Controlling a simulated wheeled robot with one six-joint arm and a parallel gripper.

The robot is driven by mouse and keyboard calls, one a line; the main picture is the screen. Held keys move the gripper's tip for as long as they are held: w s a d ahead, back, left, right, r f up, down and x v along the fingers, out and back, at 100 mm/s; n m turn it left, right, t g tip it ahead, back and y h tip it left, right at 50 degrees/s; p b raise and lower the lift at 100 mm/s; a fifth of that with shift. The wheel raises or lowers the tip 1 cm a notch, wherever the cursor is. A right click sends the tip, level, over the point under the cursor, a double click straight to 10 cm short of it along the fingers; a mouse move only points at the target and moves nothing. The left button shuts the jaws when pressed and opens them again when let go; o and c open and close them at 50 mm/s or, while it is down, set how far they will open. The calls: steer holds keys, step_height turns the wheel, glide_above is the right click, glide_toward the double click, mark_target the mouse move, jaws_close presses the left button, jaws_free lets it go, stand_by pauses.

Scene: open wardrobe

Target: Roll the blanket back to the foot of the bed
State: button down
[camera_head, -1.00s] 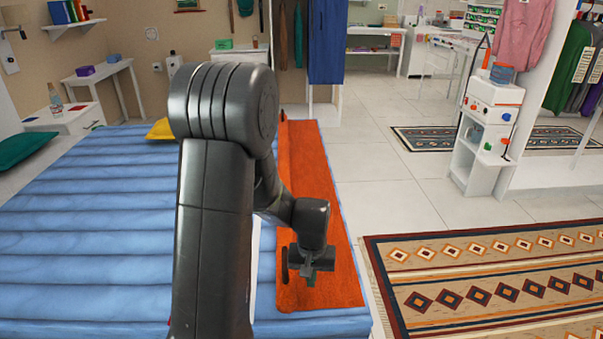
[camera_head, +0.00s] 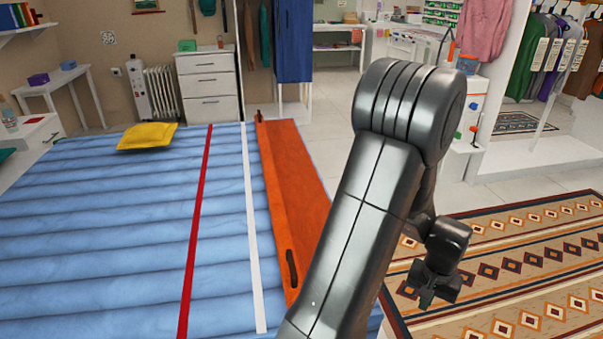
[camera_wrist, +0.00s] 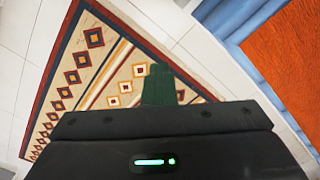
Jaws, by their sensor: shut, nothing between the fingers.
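The orange blanket (camera_head: 300,185) lies as a long strip along the right edge of the blue bed (camera_head: 120,220). Its left edge looks thicker or folded, with a dark handle-like piece (camera_head: 292,268) near its front end and another (camera_head: 259,113) at the far end. My gripper (camera_head: 433,298) hangs over the patterned rug, to the right of the bed and apart from the blanket. It is shut and empty. In the wrist view, the blanket (camera_wrist: 290,60) shows at the upper right, and my gripper (camera_wrist: 159,80) is over the rug. My arm hides the blanket's near right part.
A red stripe (camera_head: 200,220) and a white stripe (camera_head: 251,230) run along the bed. A yellow pillow (camera_head: 148,136) lies on its far part. The patterned rug (camera_head: 520,250) covers the floor to the right. A white shelf unit (camera_head: 470,110) stands beyond it.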

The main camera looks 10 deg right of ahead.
stand_by(0.3)
steer(key=shift+w+a, duration=2.8)
steer(key=shift+a, duration=1)
steer(key=shift+w+a, duration=2.85)
steer(key=shift+a, duration=0.95)
steer(key=shift+w+a, duration=2.8)
steer(key=shift+a, duration=1)
steer(key=c, duration=1.1)
jaws_free()
